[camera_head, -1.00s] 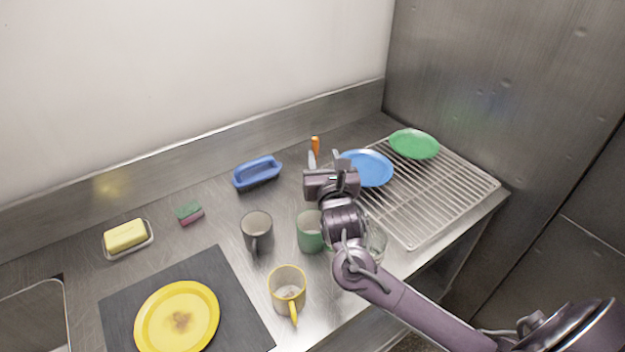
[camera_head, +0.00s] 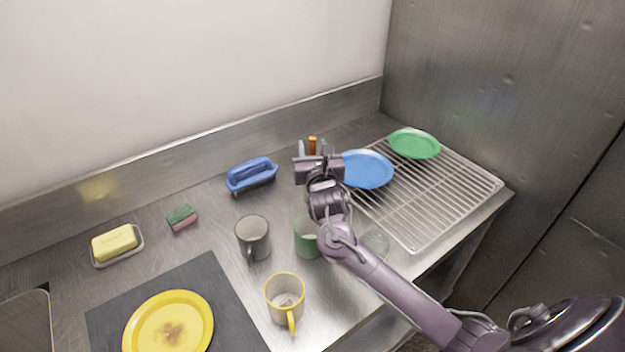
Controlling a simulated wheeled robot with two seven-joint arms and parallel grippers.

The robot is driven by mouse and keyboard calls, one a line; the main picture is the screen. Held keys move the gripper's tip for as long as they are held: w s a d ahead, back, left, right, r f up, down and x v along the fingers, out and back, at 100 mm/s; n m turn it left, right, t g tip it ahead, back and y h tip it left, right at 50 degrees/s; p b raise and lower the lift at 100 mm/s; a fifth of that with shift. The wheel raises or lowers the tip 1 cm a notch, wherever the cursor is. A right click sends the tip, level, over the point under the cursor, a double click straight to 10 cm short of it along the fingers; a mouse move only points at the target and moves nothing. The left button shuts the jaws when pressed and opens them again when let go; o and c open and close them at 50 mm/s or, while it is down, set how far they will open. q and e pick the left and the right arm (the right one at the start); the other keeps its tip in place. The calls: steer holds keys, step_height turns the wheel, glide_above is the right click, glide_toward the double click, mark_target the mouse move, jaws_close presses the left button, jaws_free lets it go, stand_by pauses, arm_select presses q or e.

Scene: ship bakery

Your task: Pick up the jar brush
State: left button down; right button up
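A slim orange handle (camera_head: 313,143), probably that of the jar brush, shows at the back of the steel counter, left of the drying rack. Its lower part is hidden behind my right gripper. My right gripper (camera_head: 313,151) is open, with its two fingers pointing away toward the back wall. The orange handle shows between the fingertips in the picture; I cannot tell whether it is really between them in depth. My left gripper is not in view.
A blue plate (camera_head: 367,170) and a green plate (camera_head: 414,144) lie on the wire rack (camera_head: 425,210). Grey (camera_head: 253,238), green (camera_head: 306,240) and yellow (camera_head: 285,300) mugs and a glass (camera_head: 375,243) stand nearer.

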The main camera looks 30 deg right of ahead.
steer(key=shift+w+d, duration=0.15)
steer(key=shift+w, duration=0.35)
steer(key=shift+s, duration=0.1)
steer(key=shift+c, duration=1)
jaws_close()
steer(key=shift+r, duration=0.1)
